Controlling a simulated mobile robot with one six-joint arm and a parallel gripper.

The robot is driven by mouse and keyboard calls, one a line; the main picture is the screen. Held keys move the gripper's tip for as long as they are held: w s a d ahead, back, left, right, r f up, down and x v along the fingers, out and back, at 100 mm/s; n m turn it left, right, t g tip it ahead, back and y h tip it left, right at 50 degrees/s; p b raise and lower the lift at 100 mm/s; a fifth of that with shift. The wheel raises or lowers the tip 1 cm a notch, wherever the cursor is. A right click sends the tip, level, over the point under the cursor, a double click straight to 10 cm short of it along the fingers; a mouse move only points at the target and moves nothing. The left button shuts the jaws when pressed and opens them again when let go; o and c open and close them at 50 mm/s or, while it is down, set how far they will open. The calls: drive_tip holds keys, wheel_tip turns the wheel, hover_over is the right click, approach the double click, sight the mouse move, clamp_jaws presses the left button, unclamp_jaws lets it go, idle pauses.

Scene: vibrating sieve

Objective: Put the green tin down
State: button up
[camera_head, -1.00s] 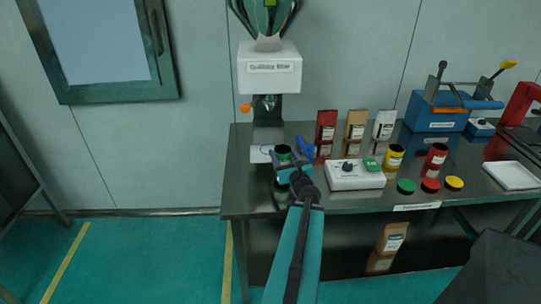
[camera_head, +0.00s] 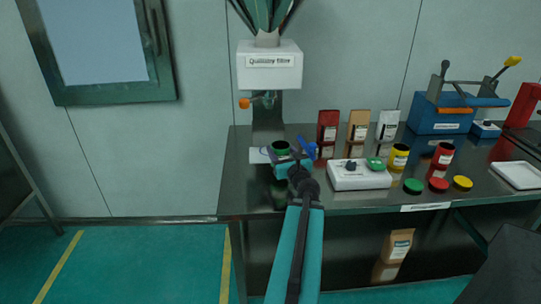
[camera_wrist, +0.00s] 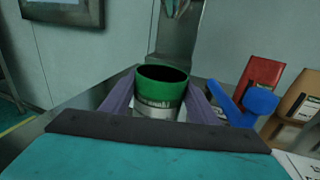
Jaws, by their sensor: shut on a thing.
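The green tin (camera_wrist: 161,98) is an open-topped can with a green rim and a pale label band. It stands upright between the purple fingers of my gripper (camera_wrist: 160,108), which is shut on it. In the head view the tin (camera_head: 280,147) is over the left part of the steel table (camera_head: 241,180), in front of the sieve machine. My gripper (camera_head: 285,158) reaches it from the front. I cannot tell whether the tin's base touches the table, as the gripper hides it.
A blue scoop (camera_head: 307,147) lies just right of the tin. A white control box (camera_head: 358,175), several bags, a yellow tin (camera_head: 399,157), a red tin (camera_head: 443,155) and coloured lids stand further right. The white sieve machine (camera_head: 269,78) is behind.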

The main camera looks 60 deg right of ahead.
drive_tip(key=shift+w+d+f+b, duration=0.15)
drive_tip(key=shift+b, duration=1.1)
drive_tip(key=x, duration=0.6)
drive_tip(key=shift+w+f+p, duration=0.15)
drive_tip(key=shift+w+p, duration=0.3)
drive_tip(key=shift+w, duration=0.1)
drive_tip(key=shift+w+d+f, duration=0.1)
drive_tip(key=shift+w+f, duration=0.2)
drive_tip(key=shift+f, duration=0.6)
drive_tip(key=shift+w+d+f, duration=0.1)
drive_tip(key=shift+w+f, duration=0.15)
drive_tip(key=shift+f, duration=0.65)
drive_tip(key=shift+f+b, duration=0.2)
drive_tip(key=shift+b, duration=0.15)
drive_tip(key=o, duration=1.1)
drive_tip(key=shift+c, duration=0.2)
